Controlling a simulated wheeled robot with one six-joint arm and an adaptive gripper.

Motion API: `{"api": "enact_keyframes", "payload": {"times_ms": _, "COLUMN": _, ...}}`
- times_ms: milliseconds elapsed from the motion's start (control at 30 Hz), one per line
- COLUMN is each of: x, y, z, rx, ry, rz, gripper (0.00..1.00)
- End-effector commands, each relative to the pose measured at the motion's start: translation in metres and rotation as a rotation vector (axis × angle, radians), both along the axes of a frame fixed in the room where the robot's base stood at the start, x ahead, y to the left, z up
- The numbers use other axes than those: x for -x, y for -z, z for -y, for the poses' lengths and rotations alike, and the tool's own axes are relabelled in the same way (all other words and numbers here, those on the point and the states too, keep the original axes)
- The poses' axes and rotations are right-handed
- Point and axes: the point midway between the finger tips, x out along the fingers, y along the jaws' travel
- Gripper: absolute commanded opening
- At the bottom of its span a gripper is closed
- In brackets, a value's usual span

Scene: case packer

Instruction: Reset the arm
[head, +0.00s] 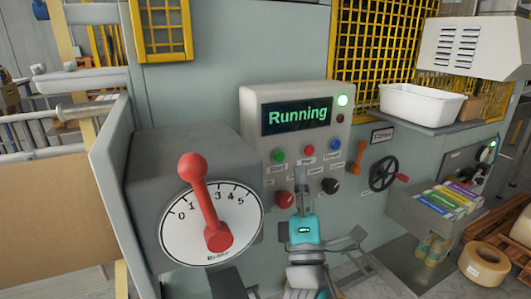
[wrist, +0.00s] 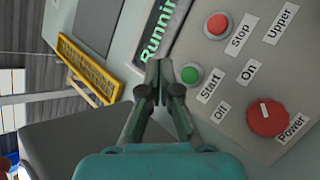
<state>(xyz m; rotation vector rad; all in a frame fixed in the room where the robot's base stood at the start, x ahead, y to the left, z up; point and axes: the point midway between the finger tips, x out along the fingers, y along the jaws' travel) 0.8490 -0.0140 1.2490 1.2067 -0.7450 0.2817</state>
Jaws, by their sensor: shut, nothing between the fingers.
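My gripper (head: 303,187) is in front of the control panel (head: 247,112), at the height of its lower knobs in the head view. In the wrist view my gripper (wrist: 158,72) is shut and empty, its fingertips near the green Start button (wrist: 190,75). I cannot tell whether they touch the panel. The display (head: 297,117) reads "Running" in green, and a lamp (head: 343,100) beside it is lit. The red Power knob (wrist: 268,117) is right of the gripper in the wrist view.
A grey box with a numbered dial and red lever (head: 193,195) stands out left of the panel. A black handwheel (head: 383,173), a shelf with a white bin (head: 420,103) and a tray of coloured boxes (head: 448,199) are on the right. Tape rolls (head: 486,262) lie lower right.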

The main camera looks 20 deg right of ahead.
Motion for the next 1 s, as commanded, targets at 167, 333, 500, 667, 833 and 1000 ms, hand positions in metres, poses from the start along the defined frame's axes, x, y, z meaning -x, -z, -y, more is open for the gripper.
{"api": "enact_keyframes", "payload": {"times_ms": 167, "x": 0.002, "y": 0.01, "z": -0.001, "rx": -0.013, "ry": -0.02, "rz": -0.013, "gripper": 0.0}}
{"api": "enact_keyframes", "payload": {"times_ms": 333, "x": 0.013, "y": 0.061, "z": -0.004, "rx": -0.088, "ry": -0.121, "rz": -0.084, "gripper": 0.0}}
{"api": "enact_keyframes", "payload": {"times_ms": 500, "x": 0.038, "y": 0.127, "z": -0.01, "rx": -0.22, "ry": -0.258, "rz": -0.177, "gripper": 0.0}}
{"api": "enact_keyframes", "payload": {"times_ms": 667, "x": 0.069, "y": 0.183, "z": -0.014, "rx": -0.365, "ry": -0.371, "rz": -0.261, "gripper": 0.0}}
{"api": "enact_keyframes", "payload": {"times_ms": 833, "x": 0.109, "y": 0.234, "z": -0.017, "rx": -0.538, "ry": -0.472, "rz": -0.342, "gripper": 0.0}}
{"api": "enact_keyframes", "payload": {"times_ms": 1000, "x": 0.155, "y": 0.277, "z": -0.019, "rx": -0.728, "ry": -0.551, "rz": -0.414, "gripper": 0.0}}
